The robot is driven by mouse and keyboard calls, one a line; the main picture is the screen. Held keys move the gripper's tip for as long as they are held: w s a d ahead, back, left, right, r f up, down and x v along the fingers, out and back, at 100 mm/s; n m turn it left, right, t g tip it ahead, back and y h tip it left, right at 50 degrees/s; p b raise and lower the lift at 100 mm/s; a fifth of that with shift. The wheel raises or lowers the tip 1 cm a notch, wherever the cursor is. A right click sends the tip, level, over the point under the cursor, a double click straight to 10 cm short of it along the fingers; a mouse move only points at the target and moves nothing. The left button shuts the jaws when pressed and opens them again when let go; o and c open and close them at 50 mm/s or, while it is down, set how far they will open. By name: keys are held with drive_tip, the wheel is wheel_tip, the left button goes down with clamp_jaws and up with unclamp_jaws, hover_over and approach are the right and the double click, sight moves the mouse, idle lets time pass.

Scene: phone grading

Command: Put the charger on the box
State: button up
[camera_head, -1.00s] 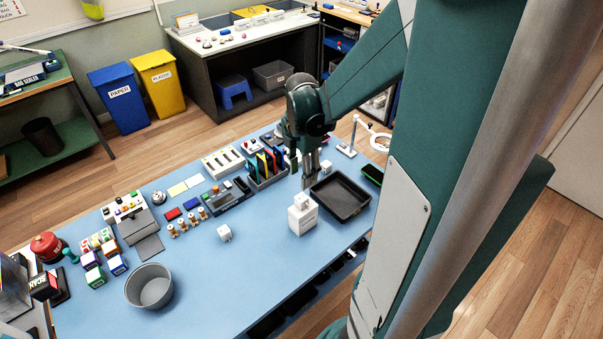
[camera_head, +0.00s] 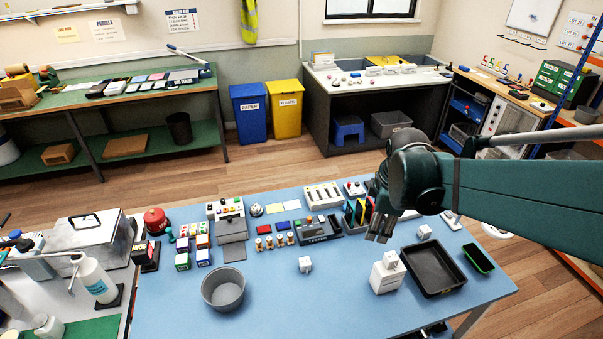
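A white box (camera_head: 385,279) stands upright on the blue table, right of the middle. A small white charger (camera_head: 391,259) rests on top of the box. My gripper (camera_head: 378,238) is above and behind the box, a little to its left, clear of both. Its two fingers point down with a narrow gap between them and nothing visible in it. Another small white charger-like cube (camera_head: 305,264) lies on the table to the left, and a similar one (camera_head: 424,232) lies behind the tray.
A black tray (camera_head: 461,279) is just right of the box, with a green-rimmed tray (camera_head: 479,258) beyond. A rack of coloured folders (camera_head: 349,222) stands close to my gripper. A grey bowl (camera_head: 223,290) is at left. The table between bowl and box is mostly clear.

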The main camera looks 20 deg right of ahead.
drive_tip(key=s+a+r+m+t, duration=0.2)
drive_tip(key=s+a+r+m, duration=0.1)
drive_tip(key=a+m, duration=0.3)
drive_tip(key=s+a+r+m+t, duration=0.3)
drive_tip(key=s+a+r+m, duration=0.1)
drive_tip(key=a, duration=0.4)
drive_tip(key=shift+a+r+m+y, duration=0.35)
drive_tip(key=shift+a+m+y, duration=0.05)
drive_tip(key=shift+m, duration=0.5)
